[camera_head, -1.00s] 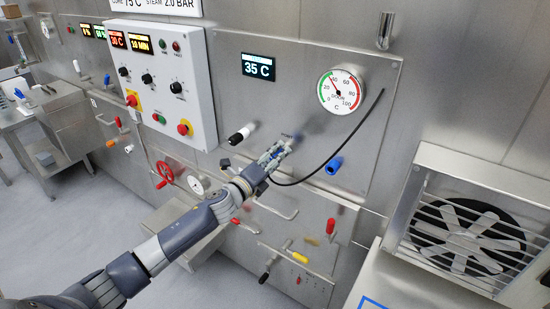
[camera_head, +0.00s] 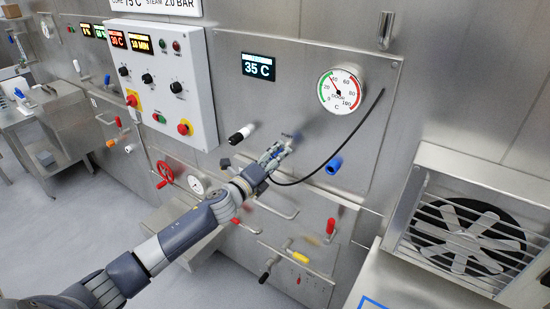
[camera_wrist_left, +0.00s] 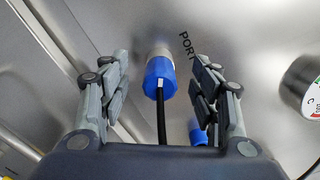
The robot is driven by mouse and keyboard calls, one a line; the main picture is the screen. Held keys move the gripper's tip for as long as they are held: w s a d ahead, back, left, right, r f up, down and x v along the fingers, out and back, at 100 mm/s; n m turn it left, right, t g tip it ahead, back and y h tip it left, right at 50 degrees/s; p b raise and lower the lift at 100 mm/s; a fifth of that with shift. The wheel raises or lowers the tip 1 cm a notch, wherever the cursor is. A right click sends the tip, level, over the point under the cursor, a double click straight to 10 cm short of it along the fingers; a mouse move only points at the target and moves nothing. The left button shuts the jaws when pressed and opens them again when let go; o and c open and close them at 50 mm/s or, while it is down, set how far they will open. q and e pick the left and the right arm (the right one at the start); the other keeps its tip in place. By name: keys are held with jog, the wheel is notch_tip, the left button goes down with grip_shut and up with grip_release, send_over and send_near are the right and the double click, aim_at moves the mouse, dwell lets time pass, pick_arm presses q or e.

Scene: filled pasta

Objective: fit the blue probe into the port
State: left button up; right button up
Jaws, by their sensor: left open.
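The blue probe (camera_wrist_left: 160,80) is in the left wrist view, between the two spread fingers of my left gripper (camera_wrist_left: 162,62), with a visible gap on each side. Its front end meets a silver collar (camera_wrist_left: 160,50) on the steel panel, beside the printed word PORT. I cannot tell how deep it sits. A black cable (camera_wrist_left: 161,122) runs from its rear. In the head view my left gripper (camera_head: 277,151) is at the panel and mostly hides the probe. My right gripper is not in view.
A blue fitting (camera_head: 334,165) sticks out to the right of my gripper, and a black-and-white knob (camera_head: 241,134) to the left. The black cable curves up toward the round gauge (camera_head: 340,91). Handles and levers are below. A fan housing (camera_head: 470,230) stands at right.

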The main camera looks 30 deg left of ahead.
pick_arm(q)
jog(key=s+a, duration=0.1)
jog(key=s, duration=0.6)
jog(key=shift+p, duration=0.35)
jog(key=s+a, duration=0.1)
jog(key=s, duration=1)
jog(key=shift+s+a, duration=0.3)
jog(key=shift+s, duration=0.1)
